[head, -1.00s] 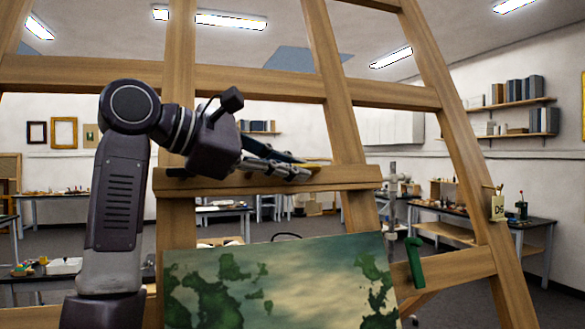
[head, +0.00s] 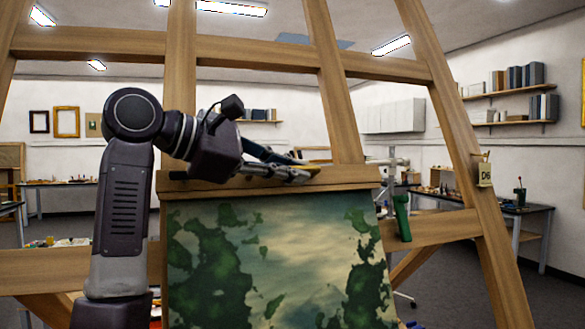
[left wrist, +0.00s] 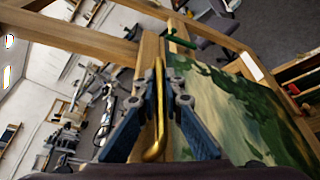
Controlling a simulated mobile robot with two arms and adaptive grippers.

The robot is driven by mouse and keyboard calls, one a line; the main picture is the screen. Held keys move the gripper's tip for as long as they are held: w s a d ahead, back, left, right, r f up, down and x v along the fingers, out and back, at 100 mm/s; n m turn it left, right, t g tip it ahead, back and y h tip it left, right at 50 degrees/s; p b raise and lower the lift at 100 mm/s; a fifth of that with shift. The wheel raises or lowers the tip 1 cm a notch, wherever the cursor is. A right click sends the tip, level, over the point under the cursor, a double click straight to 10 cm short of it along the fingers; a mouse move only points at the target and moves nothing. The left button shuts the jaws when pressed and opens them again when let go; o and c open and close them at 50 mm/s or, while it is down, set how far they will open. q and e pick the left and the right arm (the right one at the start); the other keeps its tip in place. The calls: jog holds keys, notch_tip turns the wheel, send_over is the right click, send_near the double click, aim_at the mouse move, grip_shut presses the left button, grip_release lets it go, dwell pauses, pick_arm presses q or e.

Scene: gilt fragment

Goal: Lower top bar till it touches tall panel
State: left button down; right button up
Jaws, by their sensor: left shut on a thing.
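The top bar (head: 345,178) is a wooden crosspiece across the easel in the head view. The tall panel (head: 285,255), painted in dark green and pale tones, stands directly below it. The panel's top edge meets the bar's lower edge in the picture with no visible gap; I cannot tell if they truly touch. My left gripper (head: 300,175) is shut on a brass handle (left wrist: 158,110) at the bar, its fingers on either side in the left wrist view. The panel (left wrist: 225,120) also shows there, right of the fingers. My right gripper is not in view.
The wooden easel frame (head: 335,85) surrounds the panel. A green handle (head: 402,217) sits on the right, beside the panel's edge. A tag (head: 485,174) marked D6 hangs on the right leg. Workbenches and shelves (head: 515,110) stand well behind.

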pick_arm(q)
jog(key=c, duration=2)
grip_release()
jog(key=shift+d, duration=0.1)
jog(key=shift+c, duration=0.2)
jog(key=v, duration=1.2)
